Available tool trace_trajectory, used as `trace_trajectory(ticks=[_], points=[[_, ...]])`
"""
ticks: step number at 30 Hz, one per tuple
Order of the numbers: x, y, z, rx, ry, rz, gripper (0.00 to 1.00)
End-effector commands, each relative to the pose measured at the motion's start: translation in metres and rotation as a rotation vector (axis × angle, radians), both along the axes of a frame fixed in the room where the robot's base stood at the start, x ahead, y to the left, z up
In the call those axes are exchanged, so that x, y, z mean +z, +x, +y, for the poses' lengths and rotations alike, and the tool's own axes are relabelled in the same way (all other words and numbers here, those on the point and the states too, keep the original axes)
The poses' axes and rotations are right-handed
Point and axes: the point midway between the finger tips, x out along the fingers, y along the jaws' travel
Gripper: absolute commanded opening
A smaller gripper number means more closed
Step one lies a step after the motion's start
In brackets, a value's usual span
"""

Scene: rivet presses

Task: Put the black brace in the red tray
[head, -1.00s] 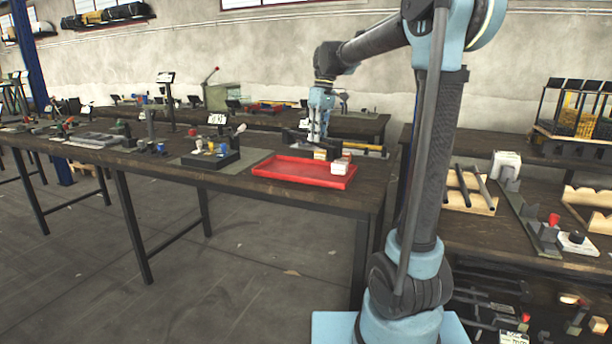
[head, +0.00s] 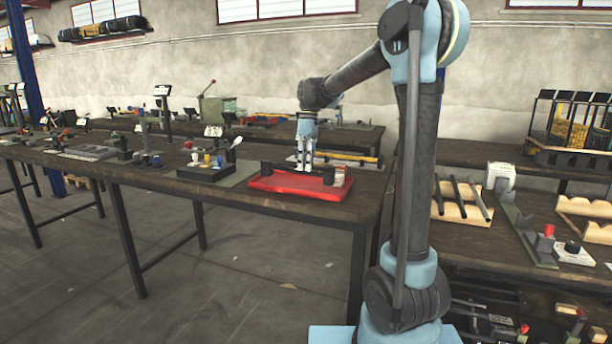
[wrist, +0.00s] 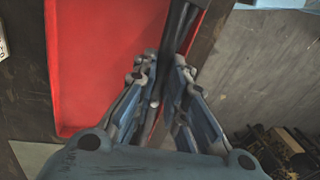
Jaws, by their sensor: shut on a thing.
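The red tray (head: 290,187) lies on the near bench, close to its right end. It also fills the left of the wrist view (wrist: 100,70). My gripper (head: 304,170) is shut on the black brace (head: 328,177), a dark bar with upright ends. In the wrist view the brace (wrist: 176,28) runs between my gripper's fingers (wrist: 158,105), along the tray's right-hand side, with a strip of red beyond it. The brace is over or at the tray; I cannot tell whether it touches it. The fingers hide its middle.
Pale blocks (head: 340,179) sit at the tray's right end. A black stand with coloured pieces (head: 208,169) is left of the tray. A yellow bar (head: 345,158) lies behind it. Another bench with racks (head: 462,203) stands at right.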

Motion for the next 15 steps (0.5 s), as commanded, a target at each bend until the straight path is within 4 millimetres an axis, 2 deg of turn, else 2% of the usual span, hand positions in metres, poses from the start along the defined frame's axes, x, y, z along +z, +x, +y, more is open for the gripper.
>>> trace_trajectory(ticks=[7,15], points=[[-0.032,0.000,0.000,0.000,0.000,0.000,0.00],[-0.036,0.000,0.000,0.000,0.000,0.000,0.00]])
